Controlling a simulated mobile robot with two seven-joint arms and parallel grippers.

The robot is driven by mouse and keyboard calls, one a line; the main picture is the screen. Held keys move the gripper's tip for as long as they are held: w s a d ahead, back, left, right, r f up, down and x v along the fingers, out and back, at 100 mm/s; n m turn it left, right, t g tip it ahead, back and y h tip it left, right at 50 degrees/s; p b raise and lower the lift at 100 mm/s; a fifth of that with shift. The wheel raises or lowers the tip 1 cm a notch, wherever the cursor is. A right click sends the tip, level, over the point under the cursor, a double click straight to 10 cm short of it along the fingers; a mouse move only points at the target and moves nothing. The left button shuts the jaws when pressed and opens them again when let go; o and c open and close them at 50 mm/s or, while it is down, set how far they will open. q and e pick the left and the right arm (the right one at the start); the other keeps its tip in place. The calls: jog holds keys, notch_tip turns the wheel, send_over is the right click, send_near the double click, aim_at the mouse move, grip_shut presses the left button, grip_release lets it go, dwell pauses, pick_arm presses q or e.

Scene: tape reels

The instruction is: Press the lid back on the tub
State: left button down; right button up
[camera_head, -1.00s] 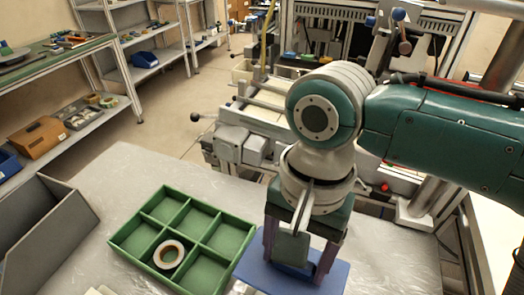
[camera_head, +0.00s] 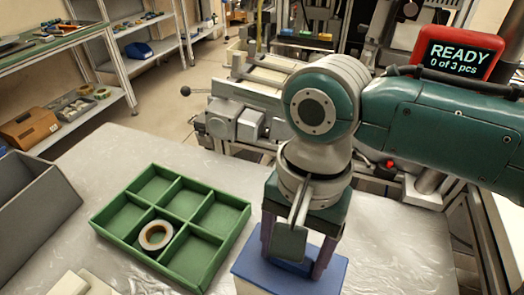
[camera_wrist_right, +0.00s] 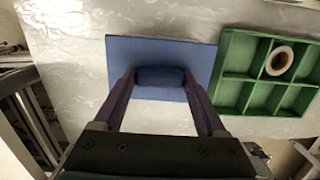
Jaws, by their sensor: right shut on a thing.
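The blue lid (camera_head: 325,284) lies flat at the bottom of the head view, with a pale side of what looks like the tub (camera_head: 250,287) just under its left front edge. I cannot tell whether the lid is fully seated. My right gripper (camera_head: 292,262) points down over the lid. In the right wrist view its fingers (camera_wrist_right: 160,82) are shut on the raised blue handle in the middle of the lid (camera_wrist_right: 124,52). Most of the tub is hidden under the lid and cut off by the frame. My left gripper is not in view.
A green six-compartment tray (camera_head: 215,184) stands left of the lid, with a tape reel (camera_head: 156,235) in one front compartment. A grey bin (camera_head: 35,205) is at the far left. A display (camera_head: 458,55) reads "READY 0 of 3 pcs". The table between bin and tray is clear.

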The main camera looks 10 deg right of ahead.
jog(key=shift+p, duration=0.4)
dwell(0.5)
jog(key=shift+f+p, duration=0.3)
jog(key=shift+f, duration=0.05)
dwell(1.2)
dwell(0.4)
jog(key=shift+p, duration=0.3)
jog(key=shift+f, duration=0.1)
dwell(0.3)
jog(key=o, duration=1.3)
